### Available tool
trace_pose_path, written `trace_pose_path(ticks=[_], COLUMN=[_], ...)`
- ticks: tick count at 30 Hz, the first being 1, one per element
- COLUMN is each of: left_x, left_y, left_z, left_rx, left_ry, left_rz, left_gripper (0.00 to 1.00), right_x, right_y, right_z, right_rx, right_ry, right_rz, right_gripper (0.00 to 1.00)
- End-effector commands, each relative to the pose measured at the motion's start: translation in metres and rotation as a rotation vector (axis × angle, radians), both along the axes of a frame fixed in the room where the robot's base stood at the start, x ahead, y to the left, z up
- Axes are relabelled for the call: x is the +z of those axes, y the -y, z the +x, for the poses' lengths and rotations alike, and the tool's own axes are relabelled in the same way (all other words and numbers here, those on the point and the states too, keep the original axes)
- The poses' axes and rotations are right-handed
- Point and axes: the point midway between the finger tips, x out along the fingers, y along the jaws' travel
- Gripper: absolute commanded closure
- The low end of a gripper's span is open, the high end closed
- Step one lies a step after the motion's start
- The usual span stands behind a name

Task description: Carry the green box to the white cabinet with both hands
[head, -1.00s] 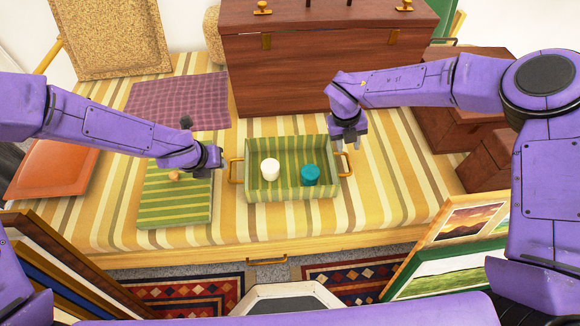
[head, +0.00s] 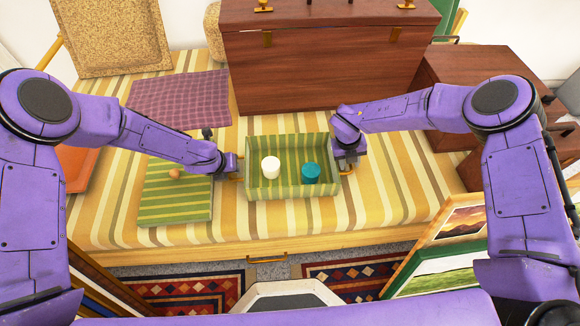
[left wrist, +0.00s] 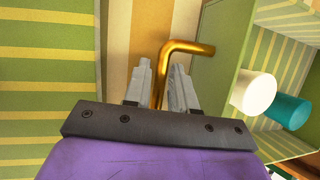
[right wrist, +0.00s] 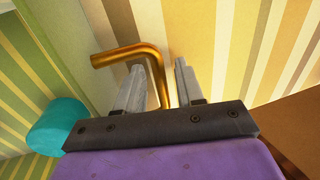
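The green striped box (head: 262,193), an open tray with brass handles at its ends, rests on the striped bed cover. It holds a white cylinder (head: 270,167) and a teal cylinder (head: 311,173). My left gripper (head: 234,165) is at its left handle; in the left wrist view the brass handle (left wrist: 188,47) passes between the parted fingers. My right gripper (head: 348,160) is at the right handle; in the right wrist view that handle (right wrist: 125,56) runs between its parted fingers. Both grippers look open around the handles. I cannot make out a white cabinet.
A green striped board (head: 178,210) with a small brown knob lies left of the box. A big wooden chest (head: 320,75) stands behind it, and brown wooden boxes (head: 470,75) stand right. Framed prints (head: 440,265) lean at front right. Patterned rugs (head: 195,292) cover the floor.

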Motion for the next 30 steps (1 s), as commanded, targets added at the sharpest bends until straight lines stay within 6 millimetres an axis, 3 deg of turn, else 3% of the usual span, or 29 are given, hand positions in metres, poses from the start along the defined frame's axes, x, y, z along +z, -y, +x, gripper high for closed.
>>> trace_pose_path(ticks=[1, 3, 5, 17, 30], left_x=[0.000, 0.000, 0.000, 0.004, 0.052], left_y=[0.000, 0.000, 0.000, 0.000, 0.000], left_z=[0.000, 0.000, 0.000, 0.001, 0.001], left_rx=[0.000, 0.000, 0.000, 0.001, 0.002], left_ry=[0.000, 0.000, 0.000, 0.002, 0.002], left_rz=[0.000, 0.000, 0.000, 0.000, 0.001], left_gripper=[0.75, 0.97, 1.00, 1.00, 1.00], right_x=[0.000, 0.000, 0.000, 0.005, 0.052], right_y=[0.000, 0.000, 0.000, 0.000, 0.000], right_z=[0.000, 0.000, 0.000, 0.001, 0.000], right_rx=[0.000, 0.000, 0.000, 0.000, -0.001], right_ry=[0.000, 0.000, 0.000, 0.001, 0.001], right_rz=[0.000, 0.000, 0.000, 0.001, 0.000], right_gripper=[0.63, 0.85, 1.00, 1.00, 1.00])
